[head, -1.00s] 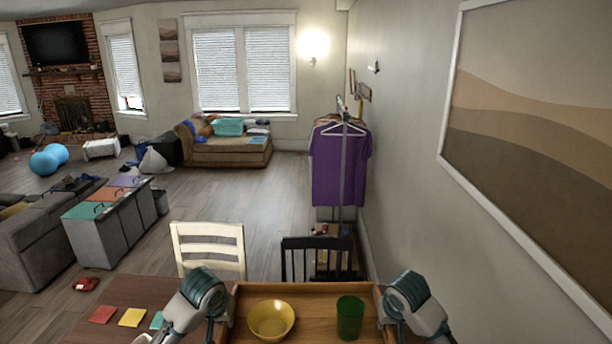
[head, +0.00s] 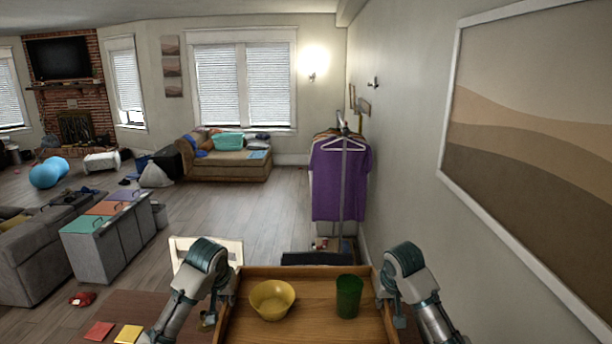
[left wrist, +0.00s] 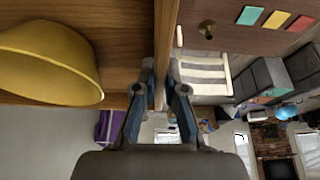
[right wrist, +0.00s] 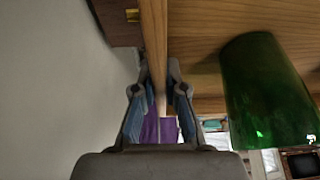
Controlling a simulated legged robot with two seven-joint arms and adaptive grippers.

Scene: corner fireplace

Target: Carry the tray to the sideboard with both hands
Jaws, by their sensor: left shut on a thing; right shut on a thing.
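The wooden tray (head: 310,273) is at the bottom centre of the head view, looking roughly level. It carries a yellow bowl (head: 272,299) on its left and a green cup (head: 348,296) on its right, both upright. My left gripper (head: 230,296) is shut on the tray's left wall; in the left wrist view its fingers (left wrist: 160,92) pinch that wall beside the bowl (left wrist: 45,62). My right gripper (head: 382,290) is shut on the right wall; in the right wrist view its fingers (right wrist: 160,88) straddle it near the cup (right wrist: 265,90). I cannot identify a sideboard for certain.
A dark wood table (head: 140,303) with coloured squares (head: 128,334) lies below left. A clothes rack with a purple shirt (head: 340,180) stands by the right wall. Open floor (head: 240,215) lies centre left.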

